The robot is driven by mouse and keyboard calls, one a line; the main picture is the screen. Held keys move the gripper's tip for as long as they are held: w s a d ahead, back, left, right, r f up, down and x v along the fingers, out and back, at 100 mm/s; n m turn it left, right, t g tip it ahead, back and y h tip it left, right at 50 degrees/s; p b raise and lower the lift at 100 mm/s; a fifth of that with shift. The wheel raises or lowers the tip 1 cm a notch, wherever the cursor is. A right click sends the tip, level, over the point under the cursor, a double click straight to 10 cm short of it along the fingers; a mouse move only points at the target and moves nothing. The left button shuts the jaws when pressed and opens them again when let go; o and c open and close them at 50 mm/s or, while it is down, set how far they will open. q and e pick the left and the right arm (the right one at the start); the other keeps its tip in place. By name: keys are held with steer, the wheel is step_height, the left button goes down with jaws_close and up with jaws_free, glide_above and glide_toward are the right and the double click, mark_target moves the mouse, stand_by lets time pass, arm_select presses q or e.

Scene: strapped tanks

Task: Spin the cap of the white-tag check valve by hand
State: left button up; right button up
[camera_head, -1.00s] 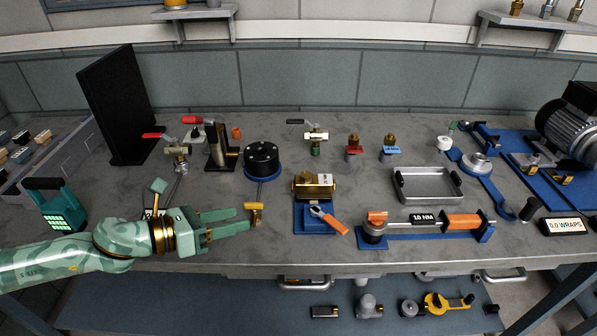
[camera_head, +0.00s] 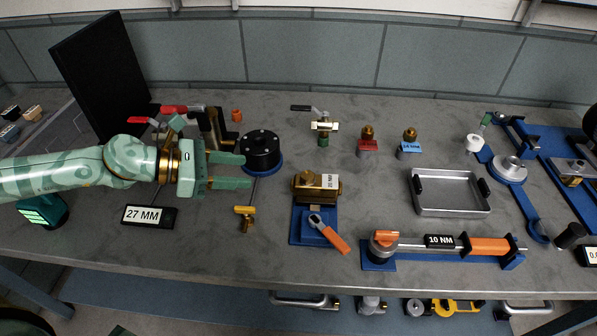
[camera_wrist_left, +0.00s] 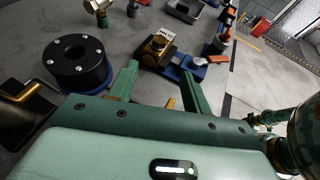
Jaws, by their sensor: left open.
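The white-tag check valve is a brass block (camera_head: 309,186) with a white tag on its right end, held on a blue stand (camera_head: 314,231) near the middle of the bench. It also shows in the left wrist view (camera_wrist_left: 154,50), beyond the fingers. My left gripper (camera_head: 246,171) is open and empty, to the left of the valve and apart from it, its fingers pointing right. In the left wrist view the open fingers (camera_wrist_left: 160,75) point toward the valve. The tag's small print is hard to read. My right gripper is not in view.
A black round flange on a blue base (camera_head: 261,150) stands close behind my left fingers. A small brass tee (camera_head: 246,214) stands in front of them. A metal tray (camera_head: 450,207) and torque wrench (camera_head: 440,242) are right.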

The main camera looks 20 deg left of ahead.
arm_select(q)
steer(key=p, duration=0.2)
glide_toward(306, 176)
steer(key=x, duration=0.7)
steer(key=shift+p, duration=0.3)
steer(key=shift+w+d+f, duration=0.2)
steer(key=shift+w+d, duration=0.15)
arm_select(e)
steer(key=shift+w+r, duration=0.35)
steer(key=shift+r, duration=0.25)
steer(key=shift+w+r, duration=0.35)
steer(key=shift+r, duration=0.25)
arm_select(q)
steer(key=c, duration=1)
